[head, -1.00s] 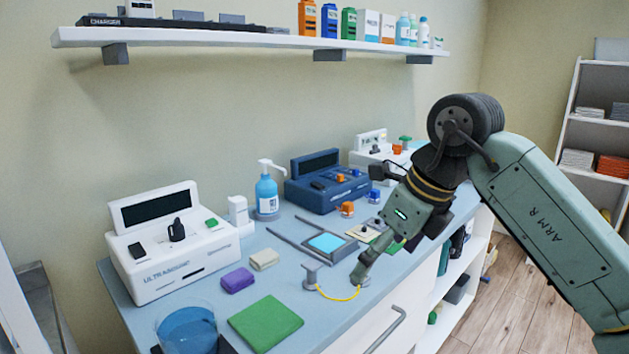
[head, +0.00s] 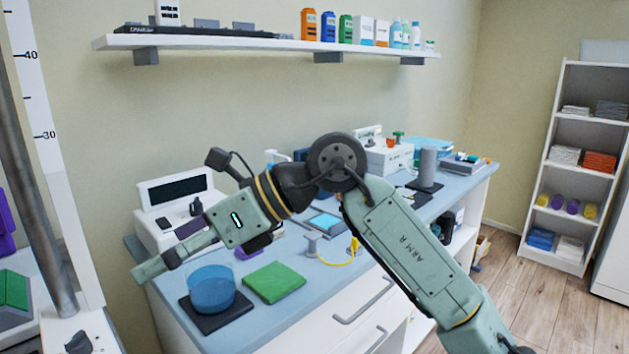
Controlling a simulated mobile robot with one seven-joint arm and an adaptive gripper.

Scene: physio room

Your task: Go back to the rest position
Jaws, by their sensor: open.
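My gripper (head: 152,270) is at the left end of my green arm, pointing down and left. It is open, and nothing shows between its fingers. It hangs in front of the white ultrasound unit (head: 165,190) and left of the blue bowl (head: 212,290), at the left end of the blue-topped counter (head: 310,290). My forearm and wrist hide part of the unit, the blue device behind and the counter's middle.
The blue bowl stands on a dark pad (head: 207,316), with a green cloth (head: 273,282) beside it. A yellow cable (head: 345,262) lies behind. A metal pole (head: 45,200) stands at left. A wall shelf (head: 270,43) runs above. Wooden floor (head: 540,300) is open at right.

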